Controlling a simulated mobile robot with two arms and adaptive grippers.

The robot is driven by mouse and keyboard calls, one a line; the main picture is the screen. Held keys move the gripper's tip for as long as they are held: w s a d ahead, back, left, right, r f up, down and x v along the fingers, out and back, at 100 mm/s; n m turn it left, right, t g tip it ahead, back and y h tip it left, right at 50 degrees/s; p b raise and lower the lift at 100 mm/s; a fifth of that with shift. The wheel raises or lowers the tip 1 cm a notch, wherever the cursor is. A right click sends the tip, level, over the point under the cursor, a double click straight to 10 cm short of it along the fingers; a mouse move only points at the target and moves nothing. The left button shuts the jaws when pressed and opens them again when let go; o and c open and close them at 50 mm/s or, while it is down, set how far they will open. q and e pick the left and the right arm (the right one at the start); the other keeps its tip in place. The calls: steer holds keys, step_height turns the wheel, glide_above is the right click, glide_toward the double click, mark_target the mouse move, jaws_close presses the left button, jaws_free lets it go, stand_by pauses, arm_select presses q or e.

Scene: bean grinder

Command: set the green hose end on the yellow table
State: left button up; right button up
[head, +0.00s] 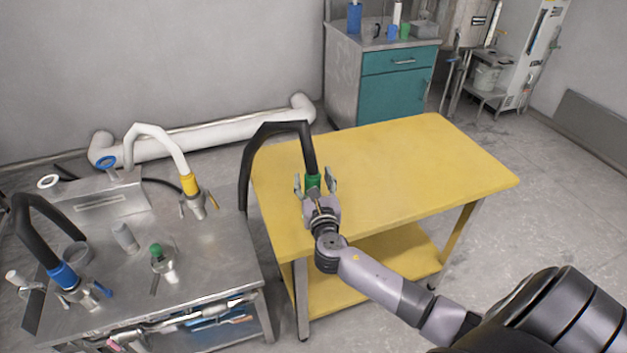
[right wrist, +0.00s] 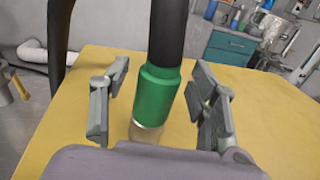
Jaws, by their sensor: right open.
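The green hose end (head: 312,183) sits at the end of a black hose (head: 276,128), over the near left part of the yellow table (head: 400,165). In the right wrist view the green hose end (right wrist: 157,94) is upright, with a metal tip below it. My right gripper (head: 316,186) is open, its fingers on either side of the green hose end. In the right wrist view gaps show between both fingers (right wrist: 160,98) and the hose end. The tip's contact with the table (right wrist: 75,120) is hard to tell. My left gripper is not in view.
A metal bench (head: 215,262) stands left of the table, with a yellow-ended white hose (head: 190,184), a blue-ended black hose (head: 62,275) and small fittings. A teal cabinet (head: 393,95) stands behind. Most of the yellow tabletop is clear.

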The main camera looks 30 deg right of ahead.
steer(key=v, duration=1.2)
steer(key=shift+r, duration=0.2)
